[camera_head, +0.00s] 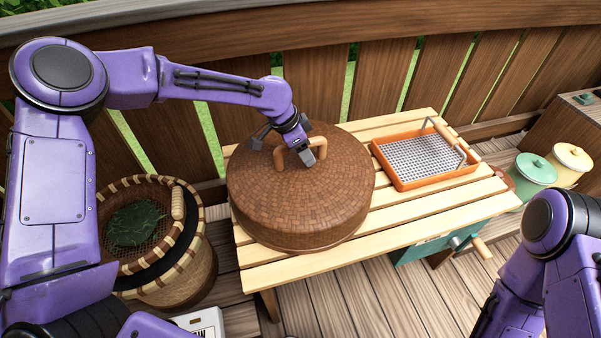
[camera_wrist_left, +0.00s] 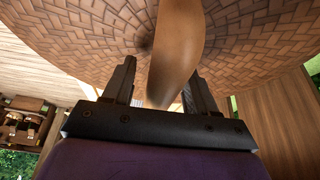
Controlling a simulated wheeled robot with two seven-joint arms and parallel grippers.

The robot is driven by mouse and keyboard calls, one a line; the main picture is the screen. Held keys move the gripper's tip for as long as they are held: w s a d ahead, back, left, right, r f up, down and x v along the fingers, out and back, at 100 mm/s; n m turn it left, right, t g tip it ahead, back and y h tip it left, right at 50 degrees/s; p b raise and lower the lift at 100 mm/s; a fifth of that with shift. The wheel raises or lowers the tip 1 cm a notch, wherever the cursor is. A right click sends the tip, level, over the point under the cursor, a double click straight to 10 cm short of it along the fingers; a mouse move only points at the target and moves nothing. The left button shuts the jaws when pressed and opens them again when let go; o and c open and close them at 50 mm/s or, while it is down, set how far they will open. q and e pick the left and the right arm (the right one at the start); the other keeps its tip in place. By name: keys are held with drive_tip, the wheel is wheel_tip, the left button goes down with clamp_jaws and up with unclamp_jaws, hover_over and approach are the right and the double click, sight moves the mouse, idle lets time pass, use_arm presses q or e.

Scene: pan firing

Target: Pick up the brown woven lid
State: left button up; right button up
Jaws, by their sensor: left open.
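The brown woven lid (camera_head: 275,200) is a large round dome sitting on the slatted wooden table, with a tan loop handle (camera_head: 321,145) on its top. My left gripper (camera_head: 306,156) is at this handle, with its jaws open. In the left wrist view, the handle (camera_wrist_left: 175,50) passes between the two open fingers of the gripper (camera_wrist_left: 163,82), and the lid's weave (camera_wrist_left: 85,45) fills the picture behind. I cannot tell whether a finger touches the handle. My right arm shows at the lower right, but its gripper is out of view.
An orange tray with a wire grid (camera_head: 422,160) stands right of the lid on the table (camera_head: 400,225). A woven basket with green leaves (camera_head: 180,270) stands at the left. Green (camera_head: 534,169) and cream (camera_head: 570,160) canisters stand at the right. A wooden fence runs behind.

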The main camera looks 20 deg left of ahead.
use_arm(q)
clamp_jaws()
drive_tip(key=shift+r, duration=0.1)
drive_tip(key=shift+r, duration=0.1)
